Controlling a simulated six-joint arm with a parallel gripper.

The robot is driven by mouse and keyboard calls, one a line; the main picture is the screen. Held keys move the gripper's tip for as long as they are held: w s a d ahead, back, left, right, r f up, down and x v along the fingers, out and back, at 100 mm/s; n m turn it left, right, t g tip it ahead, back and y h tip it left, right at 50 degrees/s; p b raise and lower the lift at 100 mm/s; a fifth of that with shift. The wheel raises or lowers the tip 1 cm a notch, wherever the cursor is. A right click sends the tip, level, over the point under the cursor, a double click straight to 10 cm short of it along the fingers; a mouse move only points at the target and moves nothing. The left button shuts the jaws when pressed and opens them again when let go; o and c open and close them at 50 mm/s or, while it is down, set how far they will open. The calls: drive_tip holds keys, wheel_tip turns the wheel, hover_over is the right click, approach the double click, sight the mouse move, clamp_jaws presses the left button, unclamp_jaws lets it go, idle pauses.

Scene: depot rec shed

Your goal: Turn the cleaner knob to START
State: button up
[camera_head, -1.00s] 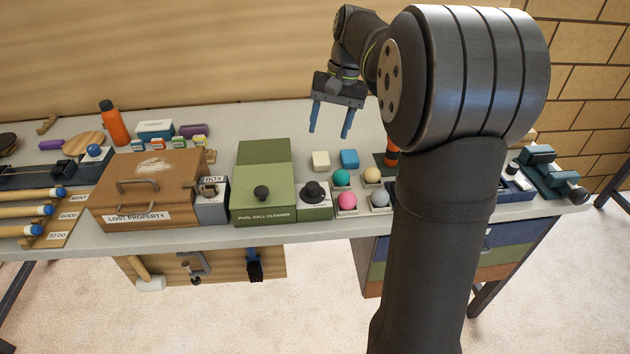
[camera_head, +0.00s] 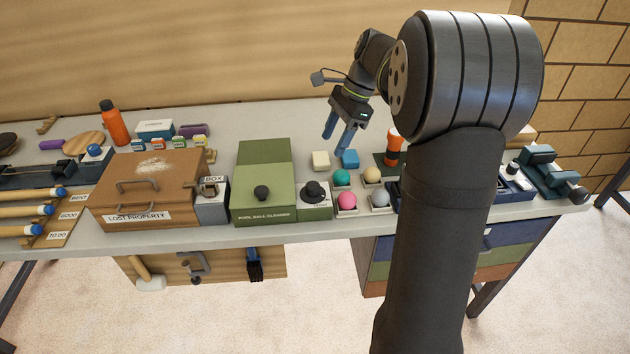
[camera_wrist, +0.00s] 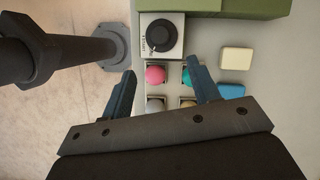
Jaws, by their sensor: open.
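My gripper (camera_head: 338,143) is open and empty, above the bench, behind and right of the knob. In the wrist view its blue fingers (camera_wrist: 163,83) stand apart, with the balls between and below them.
A pink ball (camera_head: 347,200), teal ball (camera_head: 341,177), yellow ball (camera_head: 373,175) and grey ball (camera_head: 379,198) sit in holders right of the knob. White (camera_head: 320,160) and blue (camera_head: 350,158) blocks lie behind. The lost property box (camera_head: 150,190) and small grey box (camera_head: 212,210) are left.

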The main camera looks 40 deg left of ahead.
sight(313, 185)
drive_tip(key=x, duration=1.3)
drive_tip(key=shift+f, duration=0.15)
drive_tip(key=shift+a, duration=0.1)
drive_tip(key=c, duration=1)
